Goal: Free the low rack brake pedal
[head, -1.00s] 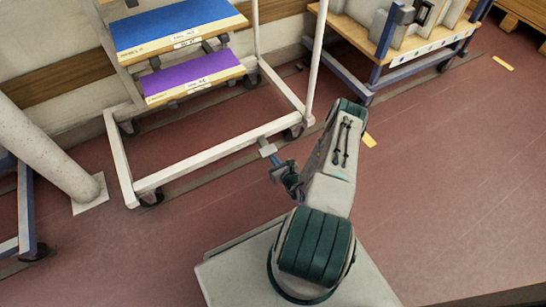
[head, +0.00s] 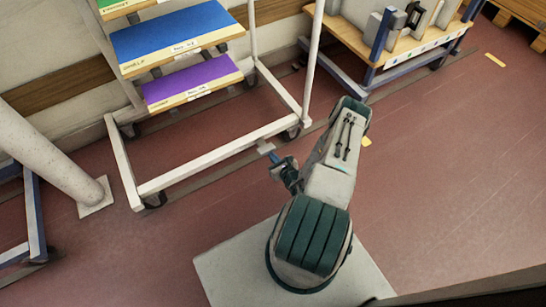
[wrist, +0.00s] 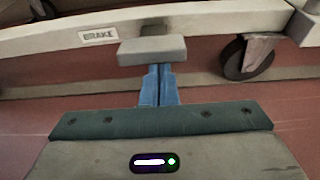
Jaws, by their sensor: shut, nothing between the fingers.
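The brake pedal is a small pale grey plate (wrist: 152,51) on the front bottom rail of a white rack, beside a "BRAKE" label (wrist: 98,36) in the wrist view. In the head view the pedal (head: 265,147) juts from the rail's near side. My gripper (wrist: 158,70) has its blue fingers together and empty, with their tips right at the pedal's near lower edge. I cannot tell whether they touch it. The gripper also shows in the head view (head: 273,157), low beside the pedal. The pedal's underside is hidden.
The white rack (head: 215,163) stands on castors and carries a blue shelf (head: 175,32) and a purple shelf (head: 192,80). A white post (head: 55,160) stands at left. A blue-legged wooden bench (head: 400,70) is at back right. The red floor at right is open.

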